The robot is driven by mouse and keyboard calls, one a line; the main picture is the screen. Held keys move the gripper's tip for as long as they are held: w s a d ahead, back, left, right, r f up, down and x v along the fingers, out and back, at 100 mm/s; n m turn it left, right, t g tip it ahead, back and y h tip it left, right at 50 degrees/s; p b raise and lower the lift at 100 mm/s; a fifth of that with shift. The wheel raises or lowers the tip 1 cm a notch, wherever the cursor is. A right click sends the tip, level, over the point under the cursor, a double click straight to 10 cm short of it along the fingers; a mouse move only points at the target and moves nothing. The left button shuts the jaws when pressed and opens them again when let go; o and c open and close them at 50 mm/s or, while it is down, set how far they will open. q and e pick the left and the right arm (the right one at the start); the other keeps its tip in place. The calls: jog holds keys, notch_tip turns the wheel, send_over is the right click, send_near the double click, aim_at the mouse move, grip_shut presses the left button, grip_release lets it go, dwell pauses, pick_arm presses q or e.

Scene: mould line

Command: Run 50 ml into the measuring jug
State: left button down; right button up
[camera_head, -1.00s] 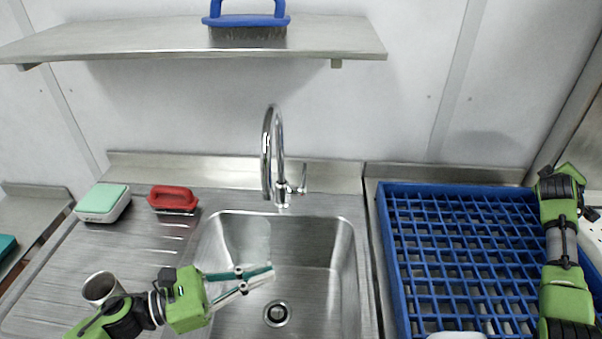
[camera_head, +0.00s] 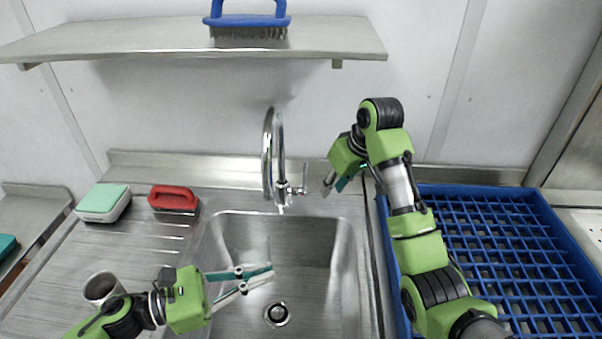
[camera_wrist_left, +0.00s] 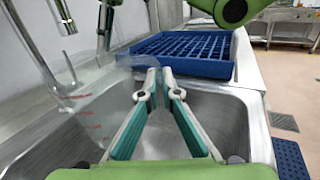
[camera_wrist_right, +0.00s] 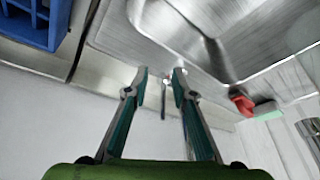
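The clear measuring jug (camera_wrist_left: 100,105) with red marks shows in the left wrist view, under or close to the tap spout (camera_wrist_left: 66,98). It is faint in the head view, and its water level cannot be read. My left gripper (camera_head: 268,272) is over the sink with its fingertips nearly together, apparently on the jug's edge or handle. The chrome tap (camera_head: 268,150) has a side lever (camera_head: 303,180). My right gripper (camera_head: 332,187) is just right of the lever, fingers apart and empty. No water stream can be made out.
The steel sink (camera_head: 340,260) has a drain at its bottom. A blue crate (camera_head: 540,250) stands right. A metal cup (camera_head: 100,288), red brush (camera_head: 173,198) and green-topped sponge or box (camera_head: 103,202) stand left. A shelf (camera_head: 150,40) with a blue brush (camera_head: 247,22) hangs above.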

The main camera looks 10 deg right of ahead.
aim_at(306, 163)
jog(key=w+a, duration=0.2)
jog(key=w, duration=0.1)
jog(key=w+a, duration=0.1)
jog(key=w, duration=0.2)
jog(key=w+a, duration=0.2)
jog(key=w, duration=0.2)
jog(key=shift+a, duration=0.3)
jog(key=shift+x, duration=2.55)
grip_shut()
